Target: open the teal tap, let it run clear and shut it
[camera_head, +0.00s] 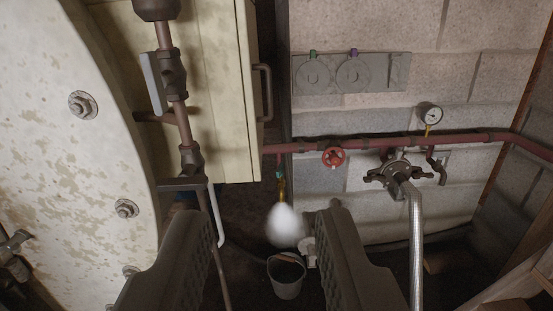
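A small tap with a teal part (281,174) hangs below the red pipe in the middle of the view, above a brass-yellow length. A white cloud (285,226) hangs at its lower end, like steam or spray, and hides what is behind it. My gripper (263,208) is open and empty. Its two dark fingers stand wide apart at the bottom, with the tap beyond and between them in the picture, apart from both. I cannot tell the tap handle's position at this size. A dark bucket (287,279) stands below the cloud.
The red pipe (300,146) runs along the block wall with a red handwheel (333,157), a gauge (430,116) and a dark valve (388,176). A grey panel (375,72) is above. A cream cabinet (215,90) and large round vessel (60,150) fill the left.

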